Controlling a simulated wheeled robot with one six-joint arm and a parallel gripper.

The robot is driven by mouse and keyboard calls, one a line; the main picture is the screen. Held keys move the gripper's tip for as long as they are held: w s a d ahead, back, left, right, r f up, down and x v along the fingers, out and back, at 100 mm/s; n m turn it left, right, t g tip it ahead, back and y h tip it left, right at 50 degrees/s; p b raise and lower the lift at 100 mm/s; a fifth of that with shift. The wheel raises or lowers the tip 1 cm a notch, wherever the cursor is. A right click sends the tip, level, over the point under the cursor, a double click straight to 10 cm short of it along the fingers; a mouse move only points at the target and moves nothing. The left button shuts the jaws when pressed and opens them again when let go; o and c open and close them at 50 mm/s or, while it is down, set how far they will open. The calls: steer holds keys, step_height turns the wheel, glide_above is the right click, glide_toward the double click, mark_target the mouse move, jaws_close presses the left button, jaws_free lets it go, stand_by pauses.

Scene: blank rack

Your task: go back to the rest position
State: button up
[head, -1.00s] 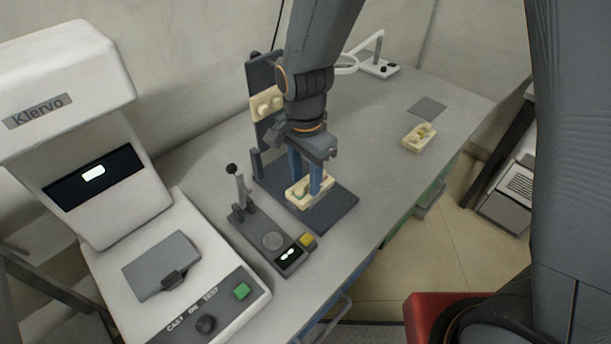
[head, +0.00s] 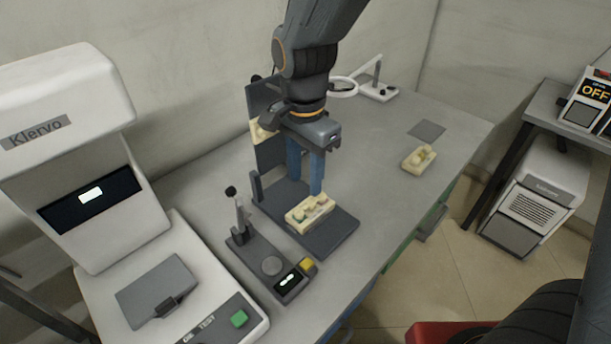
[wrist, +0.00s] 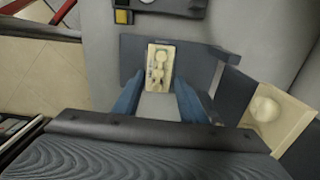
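My gripper (head: 306,184) is open, its two blue fingers apart and pointing down. It hangs a little above a cream block (head: 309,212) with round hollows and small coloured marks, which lies on the dark base plate (head: 335,232) of a fixture. In the wrist view the block (wrist: 160,66) shows beyond the gap between the fingertips (wrist: 158,92), with nothing held. A second cream piece with round bumps (wrist: 268,108) sits on the fixture's dark upright (head: 270,155); in the head view my gripper partly hides it.
A small lever device (head: 270,266) stands in front of the fixture. A large white Klervo machine (head: 70,150) fills the left. Another cream block (head: 419,158), a grey pad (head: 426,130) and a ring lamp (head: 343,87) are farther back.

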steer(key=s+d+n, duration=0.2)
steer(key=d+n, duration=0.2)
steer(key=d, duration=0.7)
steer(key=s+d+f+n, duration=0.1)
steer(key=s+d+n, duration=0.2)
steer(key=d, duration=0.8)
steer(key=shift+f+n+t, duration=0.2)
steer(key=shift+n+t, duration=0.2)
steer(key=shift+n, duration=0.5)
